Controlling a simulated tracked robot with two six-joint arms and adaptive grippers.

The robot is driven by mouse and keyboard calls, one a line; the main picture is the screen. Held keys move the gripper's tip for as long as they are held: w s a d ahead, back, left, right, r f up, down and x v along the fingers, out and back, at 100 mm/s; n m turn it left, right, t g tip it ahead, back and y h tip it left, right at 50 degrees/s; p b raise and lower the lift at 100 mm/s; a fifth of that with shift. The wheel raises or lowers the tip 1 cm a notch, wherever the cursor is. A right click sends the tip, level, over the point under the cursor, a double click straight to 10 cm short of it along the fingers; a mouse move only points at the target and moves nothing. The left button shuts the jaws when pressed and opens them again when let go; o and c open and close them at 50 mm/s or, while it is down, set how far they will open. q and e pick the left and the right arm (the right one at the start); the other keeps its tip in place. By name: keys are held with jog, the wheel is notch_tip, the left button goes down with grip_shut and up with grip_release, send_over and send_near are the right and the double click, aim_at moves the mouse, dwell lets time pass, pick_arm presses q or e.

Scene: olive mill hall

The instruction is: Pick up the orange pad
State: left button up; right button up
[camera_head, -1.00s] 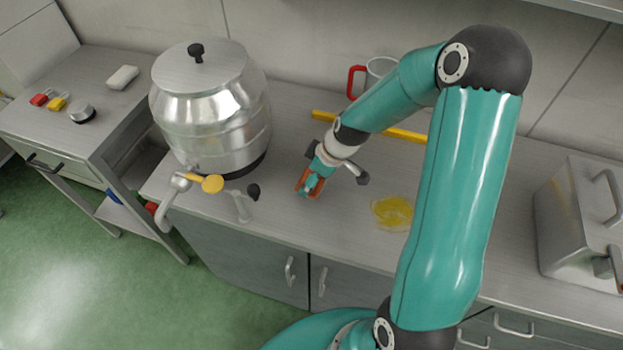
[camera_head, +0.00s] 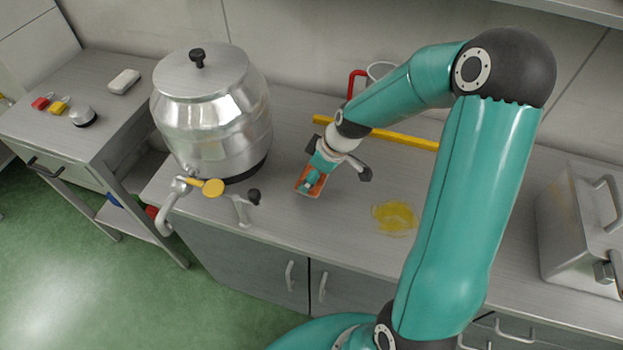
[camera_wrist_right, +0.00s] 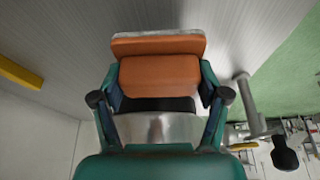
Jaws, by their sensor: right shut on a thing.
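I cannot tell whether the pad touches the counter. My left gripper is not in view.
A steel drum (camera_head: 211,120) with a tap stands left of the gripper. A yellow bar (camera_head: 405,138) and a red-handled mug (camera_head: 357,82) are behind the arm. A yellow smear (camera_head: 395,217) lies to the right. A metal box (camera_head: 575,235) stands at far right.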

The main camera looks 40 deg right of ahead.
notch_tip(320, 180, up, 17)
jog(key=shift+b, duration=0.4)
jog(key=shift+f, duration=0.1)
jog(key=o, duration=0.4)
jog(key=shift+c, duration=1.2)
